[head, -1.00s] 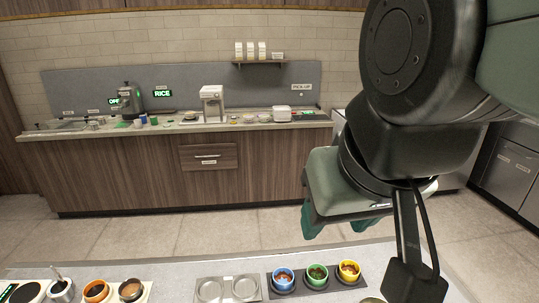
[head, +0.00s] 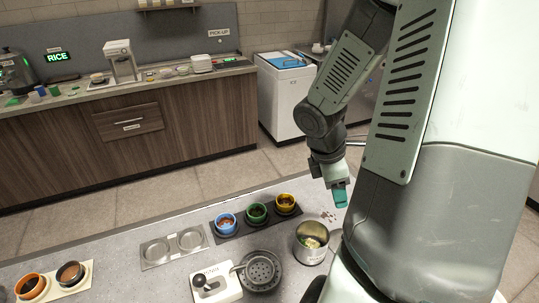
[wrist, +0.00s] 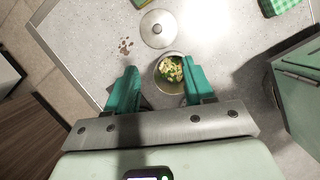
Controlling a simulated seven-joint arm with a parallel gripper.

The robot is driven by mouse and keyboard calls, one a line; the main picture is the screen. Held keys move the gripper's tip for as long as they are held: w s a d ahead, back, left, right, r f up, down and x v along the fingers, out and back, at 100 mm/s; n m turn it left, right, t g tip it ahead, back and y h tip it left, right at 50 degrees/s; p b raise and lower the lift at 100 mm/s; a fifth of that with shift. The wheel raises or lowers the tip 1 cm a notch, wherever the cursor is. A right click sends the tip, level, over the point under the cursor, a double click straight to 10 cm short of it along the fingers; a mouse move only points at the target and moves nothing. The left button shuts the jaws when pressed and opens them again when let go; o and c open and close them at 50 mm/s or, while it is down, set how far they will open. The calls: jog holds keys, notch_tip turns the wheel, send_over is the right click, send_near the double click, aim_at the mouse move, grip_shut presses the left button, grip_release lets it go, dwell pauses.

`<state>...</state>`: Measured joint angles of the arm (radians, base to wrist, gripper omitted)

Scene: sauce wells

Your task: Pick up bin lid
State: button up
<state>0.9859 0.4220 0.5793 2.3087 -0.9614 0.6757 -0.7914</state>
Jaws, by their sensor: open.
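The bin lid (wrist: 157,28) is a round silver disc with a small knob, lying flat on the grey counter in the wrist view. It stands just beyond the open bin (wrist: 170,68), a metal pot holding green and pale scraps. In the head view my gripper (head: 340,193) hangs above the counter, behind and right of the bin.
A white scale (head: 215,283) and a dark strainer (head: 262,270) are at the front. Brown crumbs (wrist: 125,45) lie near the lid.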

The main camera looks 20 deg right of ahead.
jog(key=d+f+n, duration=0.1)
jog(key=d+f, duration=0.1)
jog(key=f, duration=0.4)
jog(key=s+d+f+n+y, duration=0.1)
jog(key=d+f+n, duration=0.1)
jog(key=f, duration=0.4)
jog(key=d+f+n+t+y, duration=0.1)
jog(key=d+f, duration=0.1)
jog(key=f, duration=0.5)
jog(key=shift+s+d+n, duration=0.15)
jog(key=shift+s+n, duration=0.1)
jog(key=shift+n, duration=0.05)
jog(key=shift+c, duration=0.3)
grip_shut()
